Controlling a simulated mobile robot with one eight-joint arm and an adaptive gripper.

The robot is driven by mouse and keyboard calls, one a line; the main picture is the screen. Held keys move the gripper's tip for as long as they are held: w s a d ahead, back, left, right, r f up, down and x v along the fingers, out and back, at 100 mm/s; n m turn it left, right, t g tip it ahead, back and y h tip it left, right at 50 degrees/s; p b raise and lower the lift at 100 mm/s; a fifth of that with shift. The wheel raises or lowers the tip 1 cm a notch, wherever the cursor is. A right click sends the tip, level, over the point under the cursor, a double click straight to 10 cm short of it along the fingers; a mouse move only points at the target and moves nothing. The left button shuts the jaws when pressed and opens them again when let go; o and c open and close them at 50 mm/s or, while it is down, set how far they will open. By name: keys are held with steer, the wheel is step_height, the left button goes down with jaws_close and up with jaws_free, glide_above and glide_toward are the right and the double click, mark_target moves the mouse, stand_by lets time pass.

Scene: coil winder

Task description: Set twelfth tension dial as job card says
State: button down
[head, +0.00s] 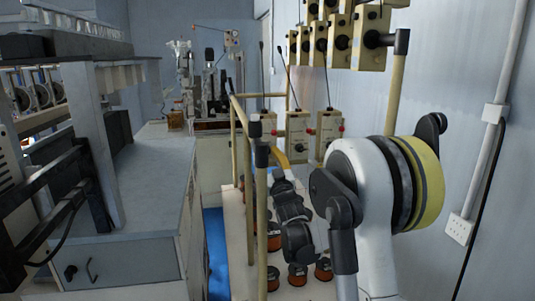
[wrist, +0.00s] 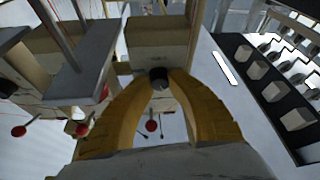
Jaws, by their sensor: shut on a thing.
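My gripper (wrist: 159,84) shows in the wrist view with its two yellow fingers closed around a small dark dial (wrist: 158,74) on a beige tension box (wrist: 158,45). The dial's marks and setting are hidden. In the head view my gripper (head: 281,159) is a small patch of yellow, partly hidden by my arm, close to the lower beige boxes (head: 298,127). More beige boxes with black dials (head: 341,42) stand in an upper row. I cannot tell which number the held dial has. No job card can be made out.
Upright beige posts (head: 240,150) and thin rods stand close to my arm. Copper-coloured spools (head: 298,275) sit on the rack base below. A grey bench (head: 150,170) lies left, and a wall with conduit (head: 495,110) stands right.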

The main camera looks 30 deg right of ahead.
steer(key=shift+n+y, duration=0.75)
steer(key=shift+n, duration=0.7)
steer(key=shift+n+y, duration=0.75)
steer(key=shift+n, duration=0.7)
steer(key=c, duration=1.2)
jaws_free()
steer(key=v, duration=1.2)
steer(key=shift+r, duration=0.15)
